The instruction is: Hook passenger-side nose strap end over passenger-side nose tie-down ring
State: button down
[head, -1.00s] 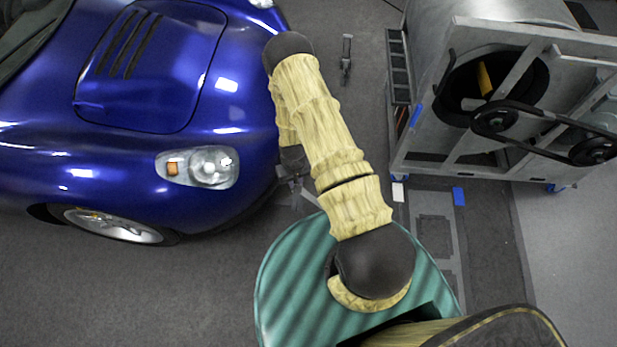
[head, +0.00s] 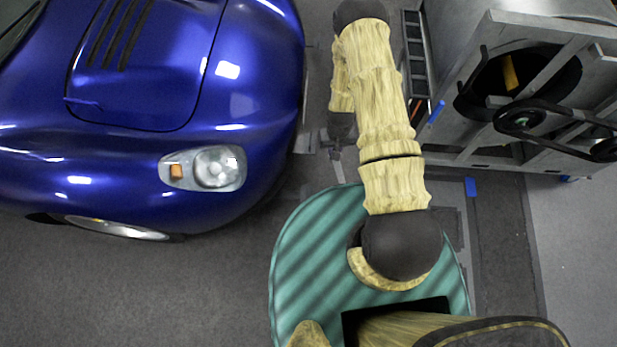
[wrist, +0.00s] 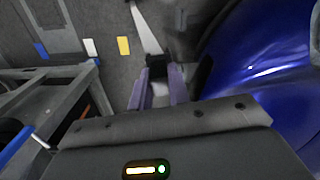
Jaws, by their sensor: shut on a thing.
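My gripper (wrist: 160,92) has its purple fingers shut on the dark strap end (wrist: 157,64) in the wrist view. The pale grey strap (wrist: 145,28) runs from it toward the top of that picture. In the head view the gripper (head: 336,150) is low beside the blue car's nose (head: 262,165), apart from it, and a short piece of strap (head: 338,172) shows below it. I cannot pick out the passenger-side nose tie-down ring in either view.
The blue car (head: 150,90) fills the left. The grey metal dynamometer frame (head: 480,60) stands at the right, with a black slotted rack (head: 417,60) beside it. Dark floor lies between them. Blue (wrist: 40,50), white (wrist: 90,47) and yellow (wrist: 124,46) patches show on the floor.

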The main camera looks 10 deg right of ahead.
jog(key=shift+s+d, duration=0.1)
jog(key=shift+s, duration=0.2)
jog(key=shift+d+f+b, duration=0.1)
jog(key=shift+f+b, duration=0.15)
jog(key=shift+b, duration=0.05)
jog(key=w+a+f+b, duration=0.1)
jog(key=a+f+b, duration=0.2)
jog(key=f+b, duration=0.9)
jog(key=w+a+f+m+b, duration=0.1)
jog(key=a+f+b, duration=0.2)
jog(key=f+b, duration=0.9)
jog(key=w+a+f+m+b, duration=0.1)
jog(key=a+f+b, duration=0.3)
jog(key=f+b, duration=0.8)
jog(key=w+b, duration=0.1)
jog(key=b, duration=0.9)
jog(key=shift+f+b, duration=0.15)
jog(key=shift+b, duration=0.15)
notch_tip(320, 180, down, 5)
jog(key=b, duration=0.5)
jog(key=shift+f, duration=0.15)
